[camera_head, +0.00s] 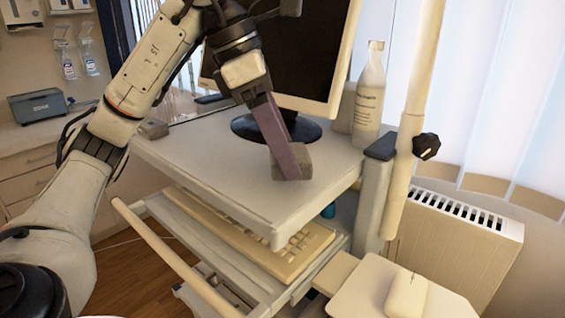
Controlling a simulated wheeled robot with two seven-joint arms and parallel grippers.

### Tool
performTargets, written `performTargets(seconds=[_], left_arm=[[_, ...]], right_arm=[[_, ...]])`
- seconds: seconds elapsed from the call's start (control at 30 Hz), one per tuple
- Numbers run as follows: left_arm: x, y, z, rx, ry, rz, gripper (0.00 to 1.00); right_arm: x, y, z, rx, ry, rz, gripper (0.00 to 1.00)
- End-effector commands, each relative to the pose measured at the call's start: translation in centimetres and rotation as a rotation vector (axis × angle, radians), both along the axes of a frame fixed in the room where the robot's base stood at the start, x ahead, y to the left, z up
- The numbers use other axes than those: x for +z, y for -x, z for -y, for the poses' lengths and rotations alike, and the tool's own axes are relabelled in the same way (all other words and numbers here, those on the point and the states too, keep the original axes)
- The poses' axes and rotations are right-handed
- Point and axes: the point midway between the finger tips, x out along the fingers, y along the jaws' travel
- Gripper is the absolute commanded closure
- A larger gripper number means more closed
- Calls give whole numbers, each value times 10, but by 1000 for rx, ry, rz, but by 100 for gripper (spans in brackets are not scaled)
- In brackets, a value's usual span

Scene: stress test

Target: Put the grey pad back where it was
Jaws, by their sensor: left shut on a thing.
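The grey pad (303,161) is a small block over the top shelf of the white cart (215,172), in front of the monitor's dark round foot. My left gripper (287,160) comes down from the upper left and is shut on the pad. Its long purplish fingers point down and cover the pad's left part. I cannot tell whether the pad touches the shelf or is just above it. My right gripper is not in view.
A monitor (300,60) stands behind the gripper, with a white bottle (369,100) to its right. A keyboard (262,236) lies on the lower shelf. A pale pole with a black knob (426,146) rises at right. The shelf's front left is clear.

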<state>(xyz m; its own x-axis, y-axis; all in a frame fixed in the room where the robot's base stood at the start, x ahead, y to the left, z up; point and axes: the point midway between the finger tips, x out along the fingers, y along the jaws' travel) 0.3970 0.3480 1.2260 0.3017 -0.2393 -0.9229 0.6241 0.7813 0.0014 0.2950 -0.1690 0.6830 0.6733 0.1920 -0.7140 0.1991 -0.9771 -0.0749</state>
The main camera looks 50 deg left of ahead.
Motion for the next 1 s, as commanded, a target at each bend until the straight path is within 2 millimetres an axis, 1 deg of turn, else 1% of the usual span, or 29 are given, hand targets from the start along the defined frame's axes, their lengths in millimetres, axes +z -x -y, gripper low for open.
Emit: performTargets(seconds=[0.03, 0.07, 0.1, 0.2, 0.47, 0.5, 0.57, 0.6, 0.87, 1.0], left_arm=[[-7, 0, 0, -2, 0, -4, 52], [-10, 1, 0, -1, 0, -4, 52], [-20, 1, 0, -1, 0, -5, 52], [-31, 1, 0, 0, -1, -3, 52], [-32, 0, 0, -1, -1, -1, 52], [-32, 0, 0, -1, -1, -1, 29], [-32, 0, 0, -1, 0, -1, 19], [-32, 0, 0, -1, 0, -1, 16], [-31, 0, 0, 0, 0, 0, 16], [-22, 3, -2, 0, -1, 1, 16]], right_arm=[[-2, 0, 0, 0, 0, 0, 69], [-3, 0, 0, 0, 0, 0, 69], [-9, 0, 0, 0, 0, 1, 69], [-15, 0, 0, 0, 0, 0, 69], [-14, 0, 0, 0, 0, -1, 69], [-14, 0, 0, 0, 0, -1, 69], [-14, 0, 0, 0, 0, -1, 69], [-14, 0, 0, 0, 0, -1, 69], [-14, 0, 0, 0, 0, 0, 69], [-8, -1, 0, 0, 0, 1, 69]])
